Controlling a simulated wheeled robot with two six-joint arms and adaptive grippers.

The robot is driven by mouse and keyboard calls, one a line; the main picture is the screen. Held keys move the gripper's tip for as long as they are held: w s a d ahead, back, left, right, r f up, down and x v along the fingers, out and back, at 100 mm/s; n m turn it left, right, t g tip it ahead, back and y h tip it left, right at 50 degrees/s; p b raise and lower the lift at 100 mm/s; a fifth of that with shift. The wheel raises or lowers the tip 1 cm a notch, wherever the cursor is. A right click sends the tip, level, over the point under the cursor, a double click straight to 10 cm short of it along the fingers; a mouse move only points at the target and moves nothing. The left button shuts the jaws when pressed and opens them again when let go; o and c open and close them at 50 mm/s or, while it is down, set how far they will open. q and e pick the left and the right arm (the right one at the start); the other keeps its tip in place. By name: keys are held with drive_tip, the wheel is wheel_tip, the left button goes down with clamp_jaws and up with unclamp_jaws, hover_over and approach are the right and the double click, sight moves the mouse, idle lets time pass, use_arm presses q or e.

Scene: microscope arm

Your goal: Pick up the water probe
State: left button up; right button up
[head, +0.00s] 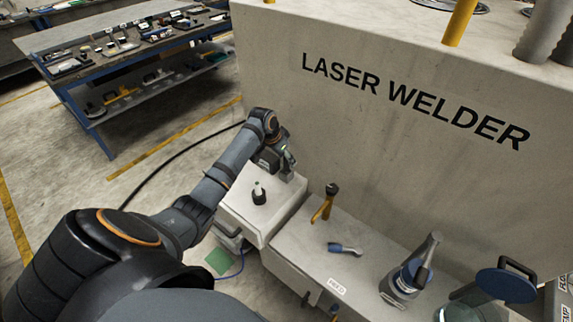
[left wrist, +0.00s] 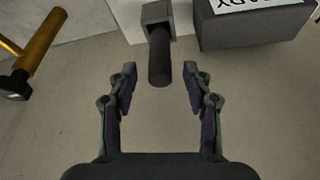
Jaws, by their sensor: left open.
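My left arm reaches in from the left in the head view, and its gripper (head: 287,165) is at the laser welder's wall above the pale block. In the left wrist view the gripper (left wrist: 160,78) is open. A dark cylinder (left wrist: 159,60) projecting from a grey holder (left wrist: 157,13) lies between the fingers, apart from both. It may be the water probe; no label on it confirms this. In the head view the gripper mostly hides this spot. My right gripper is in neither view.
A pale block (head: 238,213) carries a small dark upright item (head: 259,193). On the bench are a gold-handled tool (head: 324,205), a blue tool (head: 345,248) and a grey-blue instrument (head: 408,277). A dark labelled box (left wrist: 255,27) is close right of the holder.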

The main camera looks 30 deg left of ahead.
use_arm(q)
drive_tip(key=shift+w+f, duration=0.15)
drive_tip(key=shift+f, duration=0.25)
drive_tip(key=shift+r, duration=0.1)
clamp_jaws()
